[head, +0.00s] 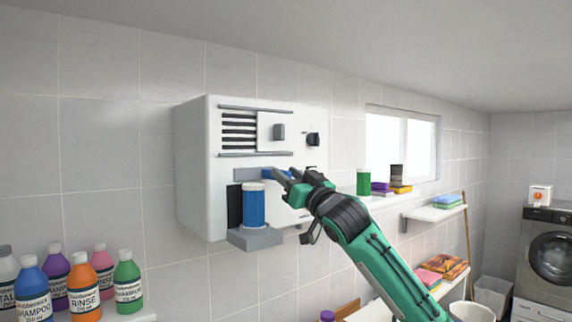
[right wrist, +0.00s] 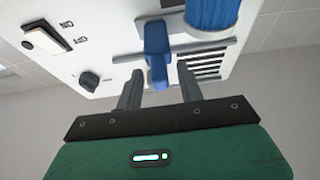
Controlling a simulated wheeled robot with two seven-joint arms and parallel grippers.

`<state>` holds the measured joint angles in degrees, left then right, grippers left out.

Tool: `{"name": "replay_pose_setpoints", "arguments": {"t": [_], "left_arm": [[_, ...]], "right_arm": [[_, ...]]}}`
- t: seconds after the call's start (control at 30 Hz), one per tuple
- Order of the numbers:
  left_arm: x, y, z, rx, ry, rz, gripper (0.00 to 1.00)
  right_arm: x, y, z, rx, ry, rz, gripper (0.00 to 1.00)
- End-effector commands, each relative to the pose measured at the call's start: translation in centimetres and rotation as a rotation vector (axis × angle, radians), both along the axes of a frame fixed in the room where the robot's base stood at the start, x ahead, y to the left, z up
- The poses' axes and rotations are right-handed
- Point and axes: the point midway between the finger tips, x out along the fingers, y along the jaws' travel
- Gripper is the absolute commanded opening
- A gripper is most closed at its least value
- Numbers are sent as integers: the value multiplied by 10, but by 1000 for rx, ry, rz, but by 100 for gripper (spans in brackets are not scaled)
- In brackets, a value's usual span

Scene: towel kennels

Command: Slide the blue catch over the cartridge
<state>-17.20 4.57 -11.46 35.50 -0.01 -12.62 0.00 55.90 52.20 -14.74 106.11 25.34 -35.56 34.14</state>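A white wall unit (head: 195,170) carries a blue ribbed cartridge (head: 253,208), which stands upright on a grey ledge (head: 255,239). The blue catch (head: 270,174) sits on a grey rail just above and right of the cartridge top, partly hidden by my right gripper (head: 282,178). In the right wrist view, the catch (right wrist: 157,48) lies beside the cartridge (right wrist: 212,14), not across it. My right gripper (right wrist: 159,76) is open, its fingers apart at either side of the catch's near end, with gaps visible. My left gripper is out of view.
The unit also has a vent with a grey slider (head: 279,131) and a dark knob (head: 313,139). Several bottles (head: 80,286) stand on a shelf at lower left. The space before the unit is otherwise clear.

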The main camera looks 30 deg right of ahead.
Motion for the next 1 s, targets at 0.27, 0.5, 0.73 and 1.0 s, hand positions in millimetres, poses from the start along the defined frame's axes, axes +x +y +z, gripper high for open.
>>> {"name": "replay_pose_setpoints", "arguments": {"t": [0.27,0.5,0.73,1.0], "left_arm": [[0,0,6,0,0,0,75],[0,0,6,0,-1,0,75],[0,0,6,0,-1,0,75],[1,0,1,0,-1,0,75]], "right_arm": [[10,1,3,0,1,1,38],[10,1,3,0,1,1,26],[10,1,3,0,1,0,0],[8,31,2,1,-1,7,0]]}}
